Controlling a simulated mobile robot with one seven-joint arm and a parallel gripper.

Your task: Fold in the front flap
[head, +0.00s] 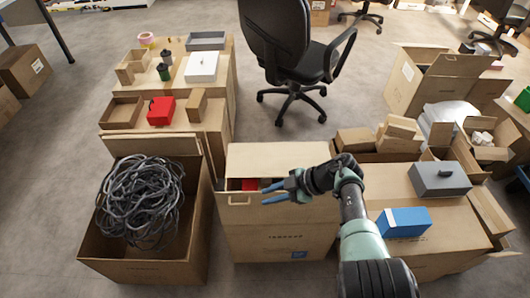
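A tall brown carton (279,246) stands in front of me at the middle of the head view. A broad flap (278,158) shows at its far side. A strip with a hand hole (240,200) runs along its near top edge; I cannot tell whether this is the front flap standing up or the wall itself. Something red (250,185) shows through a gap between the two. My gripper (270,193) comes in from the right, over the near edge. Its two blue fingers are apart with nothing between them. The arm hides the carton's right part.
An open carton of coiled black cable (141,200) stands close on the left. On the right, a closed carton carries a blue box (403,222) and a grey box (438,179). An office chair (291,58) stands behind, with free floor around it.

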